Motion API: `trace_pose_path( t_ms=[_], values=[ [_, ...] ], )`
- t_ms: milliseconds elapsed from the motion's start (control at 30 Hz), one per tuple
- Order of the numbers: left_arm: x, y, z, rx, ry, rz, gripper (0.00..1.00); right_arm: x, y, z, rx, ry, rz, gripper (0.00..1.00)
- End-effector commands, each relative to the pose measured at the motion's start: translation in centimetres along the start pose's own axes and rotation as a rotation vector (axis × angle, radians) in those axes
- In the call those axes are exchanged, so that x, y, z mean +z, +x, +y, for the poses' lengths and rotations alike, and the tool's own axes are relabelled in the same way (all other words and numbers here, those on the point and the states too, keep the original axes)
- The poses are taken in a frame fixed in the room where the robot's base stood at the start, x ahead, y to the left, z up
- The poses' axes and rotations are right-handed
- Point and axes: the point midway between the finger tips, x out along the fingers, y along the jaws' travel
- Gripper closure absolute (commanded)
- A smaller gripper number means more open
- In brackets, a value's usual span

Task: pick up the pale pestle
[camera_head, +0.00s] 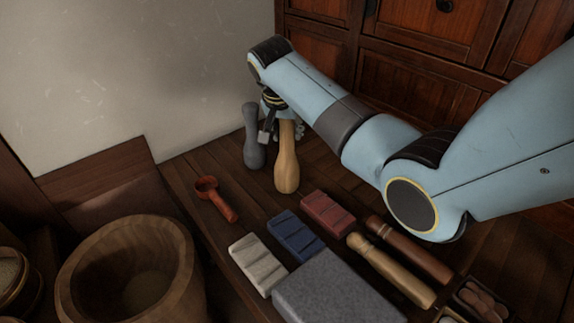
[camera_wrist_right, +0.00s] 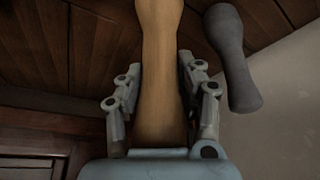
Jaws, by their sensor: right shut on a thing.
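The pale pestle (camera_head: 287,168) is a light wooden piece, upright at the back of the wooden bench in the head view. My right gripper (camera_head: 282,128) is around its upper part, and my arm hides its top. In the right wrist view the pale pestle (camera_wrist_right: 161,70) runs between the two fingers of my right gripper (camera_wrist_right: 160,85), which is shut on it. I cannot tell whether its foot touches the bench. A grey pestle-shaped piece (camera_head: 254,140) stands close to its left; it also shows in the right wrist view (camera_wrist_right: 233,60). My left gripper is not in view.
A red-brown scoop (camera_head: 217,199), white (camera_head: 257,264), blue (camera_head: 297,235) and red (camera_head: 327,212) blocks, and a grey stone slab (camera_head: 335,290) lie in front. Two wooden rods (camera_head: 390,270) lie to the right. A large wooden tub (camera_head: 130,270) stands at left. Drawers (camera_head: 420,70) rise behind.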

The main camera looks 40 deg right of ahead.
Motion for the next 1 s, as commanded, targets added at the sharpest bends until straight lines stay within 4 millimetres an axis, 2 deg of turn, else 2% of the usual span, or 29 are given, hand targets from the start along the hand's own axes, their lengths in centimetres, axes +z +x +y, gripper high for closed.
trace_pose_path(
  t_ms=[467,1000],
  values=[
    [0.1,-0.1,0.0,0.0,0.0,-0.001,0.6,-0.2,-0.4,-0.2,-0.006,0.002,0.003,1.0],
    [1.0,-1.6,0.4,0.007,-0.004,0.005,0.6,-1.9,-4.2,0.1,-0.004,0.003,0.004,1.0]
  ],
)
